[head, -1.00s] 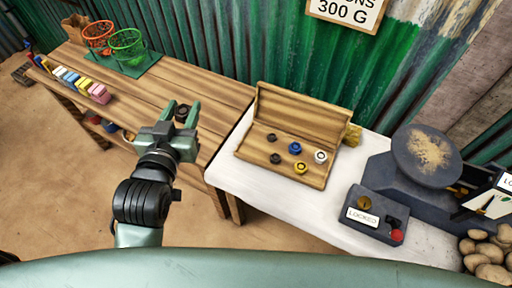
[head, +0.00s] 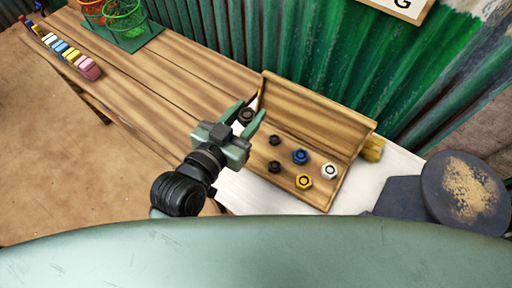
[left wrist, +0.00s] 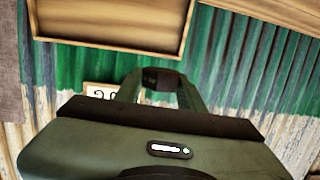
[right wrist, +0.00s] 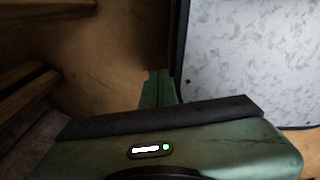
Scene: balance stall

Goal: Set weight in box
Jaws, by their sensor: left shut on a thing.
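My left gripper (head: 246,118) is shut on a dark weight (head: 246,116), just left of the wooden box. The weight also shows between the fingers in the left wrist view (left wrist: 160,80). The open wooden box (head: 318,112) stands on the white table with its lid raised at the back. Inside it sit two dark weights (head: 275,140), a blue one (head: 300,156), a yellow one (head: 304,181) and a white one (head: 329,171). My right gripper (right wrist: 160,88) shows only in the right wrist view, its fingers together with nothing between them, low beside a pale speckled surface.
A plank table (head: 170,75) on the left holds a row of coloured blocks (head: 65,52) and a green wire basket (head: 124,18) on a green base. A dark scale with a round pan (head: 465,190) stands right of the box. A yellow block (head: 373,149) touches the box's right side.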

